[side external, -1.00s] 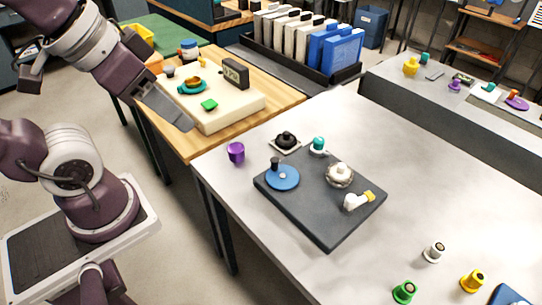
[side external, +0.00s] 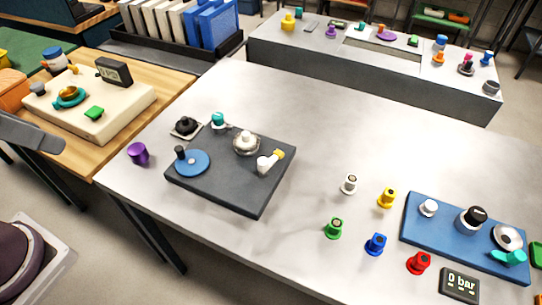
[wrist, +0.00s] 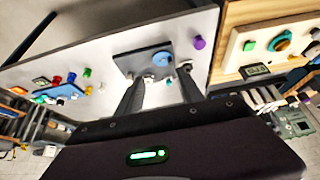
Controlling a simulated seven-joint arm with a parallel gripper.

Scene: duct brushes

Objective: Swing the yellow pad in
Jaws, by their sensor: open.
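The yellow pad (side external: 279,154) is the tip of a short white lever (side external: 265,164) at the right of a dark grey board (side external: 225,195). It points up and right, outward from the board's middle. The same board (wrist: 163,46) shows small in the wrist view, beyond my fingers, where the pad is too small to make out clearly. In the side view only a grey end part of my arm shows at the left edge.
The board also carries a blue disc with a black knob (side external: 192,163) and a white round knob (side external: 246,143). A purple cup (side external: 138,154) and a black knob (side external: 185,126) stand nearby. Several coloured pegs and a blue panel (side external: 462,238) are at right. The table between is clear.

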